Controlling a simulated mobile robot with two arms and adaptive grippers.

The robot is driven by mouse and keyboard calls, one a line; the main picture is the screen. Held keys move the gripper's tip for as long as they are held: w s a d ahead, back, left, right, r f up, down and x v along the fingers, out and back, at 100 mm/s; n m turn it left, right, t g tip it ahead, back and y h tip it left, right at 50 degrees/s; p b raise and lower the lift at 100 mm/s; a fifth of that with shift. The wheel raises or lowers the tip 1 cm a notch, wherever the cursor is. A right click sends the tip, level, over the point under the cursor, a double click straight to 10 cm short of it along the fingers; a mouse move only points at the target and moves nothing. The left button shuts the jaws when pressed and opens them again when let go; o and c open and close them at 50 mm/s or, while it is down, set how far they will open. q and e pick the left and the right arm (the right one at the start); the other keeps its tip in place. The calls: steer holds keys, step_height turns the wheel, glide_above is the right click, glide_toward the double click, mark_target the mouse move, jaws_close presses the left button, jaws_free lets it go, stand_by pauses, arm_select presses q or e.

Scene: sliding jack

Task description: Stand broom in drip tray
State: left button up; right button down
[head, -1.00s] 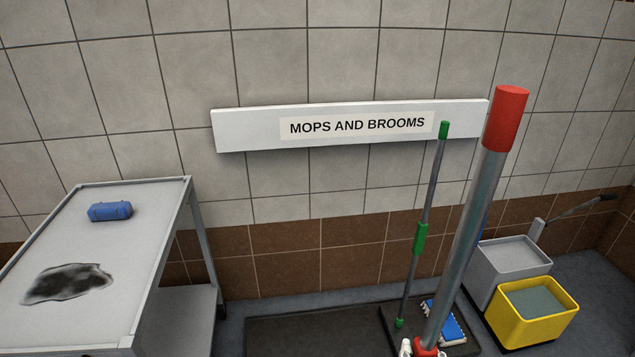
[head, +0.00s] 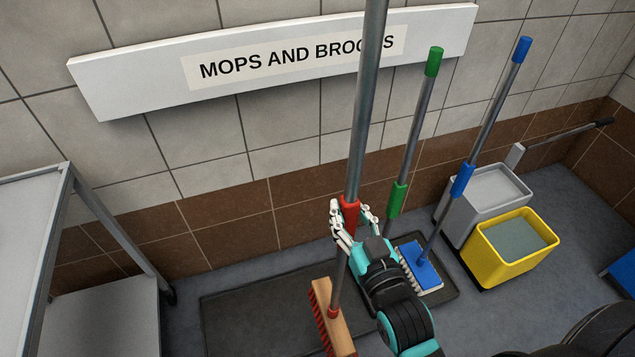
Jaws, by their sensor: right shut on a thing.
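The broom has a long grey handle (head: 368,100) with a red grip sleeve and a wooden head (head: 332,318) with red bristles. My right gripper (head: 350,215) is shut on the red sleeve and holds the broom nearly upright, slightly tilted. The broom head shows in front of the dark drip tray (head: 255,308); I cannot tell whether it touches the tray or hangs above it. The tray lies on the floor by the wall, its middle partly hidden by my right arm. My left gripper is not in view.
A green-handled tool (head: 414,135) and a blue mop (head: 424,262) stand at the tray's right part. A yellow bucket (head: 500,262) and a grey bucket (head: 480,200) stand right of it. A metal cart (head: 100,310) is at left. The tray's left part is clear.

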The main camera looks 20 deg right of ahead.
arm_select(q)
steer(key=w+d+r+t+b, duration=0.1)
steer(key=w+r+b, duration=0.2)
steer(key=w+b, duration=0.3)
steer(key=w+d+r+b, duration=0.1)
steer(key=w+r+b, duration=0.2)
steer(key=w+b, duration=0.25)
arm_select(e)
steer(key=w+f, duration=0.3)
steer(key=w, duration=0.5)
steer(key=w+f, duration=0.3)
steer(key=w, duration=0.5)
arm_select(q)
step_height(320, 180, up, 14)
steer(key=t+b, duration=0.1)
steer(key=b, duration=0.5)
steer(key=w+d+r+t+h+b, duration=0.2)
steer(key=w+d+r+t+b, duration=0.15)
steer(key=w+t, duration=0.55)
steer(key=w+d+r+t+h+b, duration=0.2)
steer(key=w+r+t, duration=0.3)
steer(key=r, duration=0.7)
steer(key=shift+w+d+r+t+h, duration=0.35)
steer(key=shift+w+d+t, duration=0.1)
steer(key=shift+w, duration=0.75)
arm_select(e)
step_height(320, 180, down, 14)
steer(key=shift+a+r, duration=0.15)
steer(key=shift+a, duration=0.3)
steer(key=shift+s, duration=0.1)
